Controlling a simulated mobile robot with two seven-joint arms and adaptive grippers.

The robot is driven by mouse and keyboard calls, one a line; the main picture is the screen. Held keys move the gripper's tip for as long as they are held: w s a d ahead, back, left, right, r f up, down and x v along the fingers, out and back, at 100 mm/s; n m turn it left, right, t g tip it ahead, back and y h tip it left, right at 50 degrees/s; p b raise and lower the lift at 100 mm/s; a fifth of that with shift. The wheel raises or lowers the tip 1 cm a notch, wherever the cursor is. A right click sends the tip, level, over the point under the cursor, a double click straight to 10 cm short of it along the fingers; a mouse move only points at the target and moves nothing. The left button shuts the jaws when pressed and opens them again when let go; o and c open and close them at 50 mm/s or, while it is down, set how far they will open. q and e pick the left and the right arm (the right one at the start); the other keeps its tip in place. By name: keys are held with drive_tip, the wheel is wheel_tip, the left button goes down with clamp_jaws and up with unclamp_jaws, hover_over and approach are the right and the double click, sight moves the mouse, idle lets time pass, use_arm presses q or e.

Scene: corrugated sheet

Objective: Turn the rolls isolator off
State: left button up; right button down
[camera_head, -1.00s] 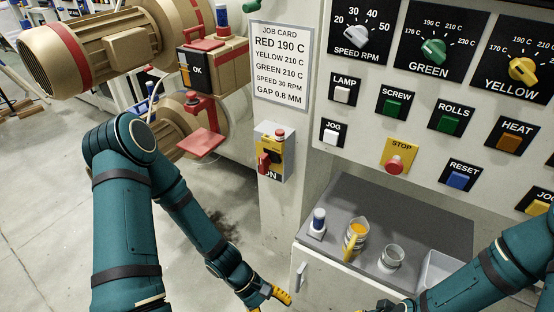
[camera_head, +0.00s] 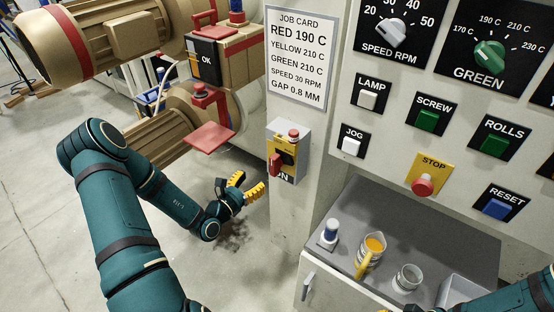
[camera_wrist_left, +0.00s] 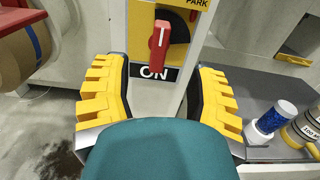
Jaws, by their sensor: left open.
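The rolls isolator (camera_head: 291,143) is a small grey and yellow box on the white post below the job card. Its red handle (camera_head: 275,164) points down at the ON label; in the left wrist view the handle (camera_wrist_left: 159,45) stands upright over the word ON. My left gripper (camera_head: 248,187) is open and empty, to the left of the isolator and a little lower. In the left wrist view its yellow fingers (camera_wrist_left: 156,82) are spread either side of the handle's line, short of it and not touching. Of my right arm only a teal part shows at the bottom right.
A red stop button (camera_head: 423,186) and several coloured push buttons are on the panel at right. A grey-topped cabinet (camera_head: 455,232) below holds a blue-capped item (camera_head: 330,232), an orange-filled jug (camera_head: 373,246) and a tin (camera_head: 407,277). Gold motors (camera_head: 105,40) stand at left.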

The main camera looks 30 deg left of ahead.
sight(272, 162)
use_arm(q)
drive_tip(key=w, duration=0.4)
drive_tip(key=w+b, duration=0.1)
drive_tip(key=w, duration=0.3)
drive_tip(key=w+d+b, duration=0.1)
drive_tip(key=w, duration=0.3)
drive_tip(key=shift+w, duration=0.1)
clamp_jaws()
